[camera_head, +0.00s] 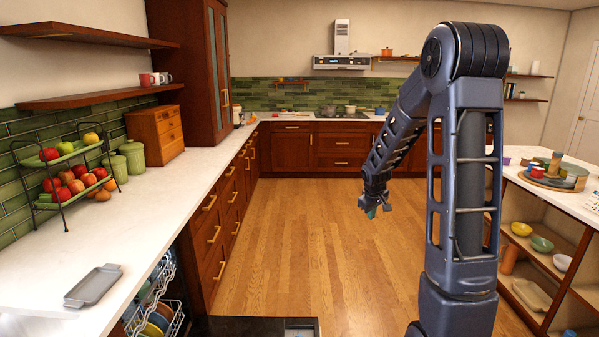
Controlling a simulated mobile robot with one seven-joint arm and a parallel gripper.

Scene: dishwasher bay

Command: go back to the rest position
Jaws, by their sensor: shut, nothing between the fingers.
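My gripper (373,212) hangs at the end of my raised, bent arm, right of the picture's middle. It points down over the open wooden floor (310,235) and is clear of the counters and cabinets. It is shut, with nothing held in it. The fingers look small and dark with a teal tint at the tips.
The left counter (170,195) bears a grey tray (93,286), a fruit rack (65,205) and green canisters (132,158). Below its front edge, a dishwasher rack (165,312) with dishes stands out. An island (565,200) with open shelves is at right. The middle floor is free.

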